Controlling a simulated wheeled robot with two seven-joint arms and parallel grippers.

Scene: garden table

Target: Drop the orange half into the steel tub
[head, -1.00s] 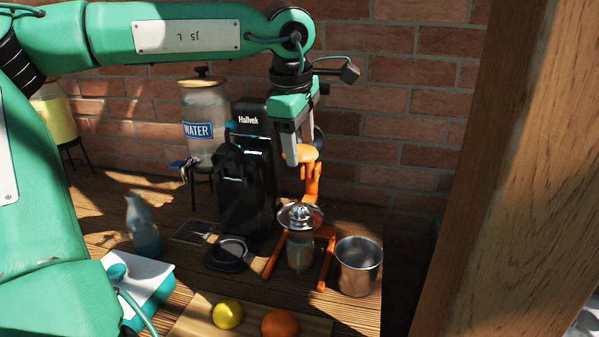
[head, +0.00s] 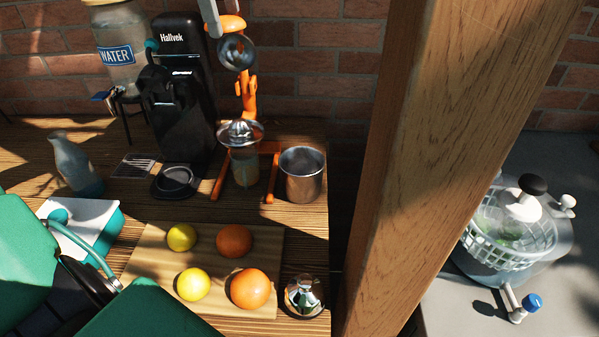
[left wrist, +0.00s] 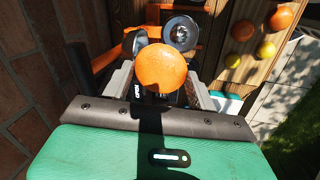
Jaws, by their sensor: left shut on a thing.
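The steel tub (head: 302,178) stands upright on the wooden table, right of the orange-framed juicer (head: 248,100); no orange half shows inside it. My left gripper (head: 226,12) is at the top edge of the head view, mostly cut off, above the juicer and up and left of the tub. It is shut on the orange half (head: 224,24). In the left wrist view the orange half (left wrist: 160,68) sits between the two grey fingers, rounded peel toward the camera. Two round steel parts show beyond it; I cannot tell whether one is the tub. My right gripper is not in view.
A black coffee machine (head: 182,105) stands left of the juicer. A cutting board (head: 140,262) holds several whole fruits, with a steel domed piece (head: 304,296) at its right. A wooden post (head: 430,130) rises right of the table. A glass bottle (head: 75,165) stands left.

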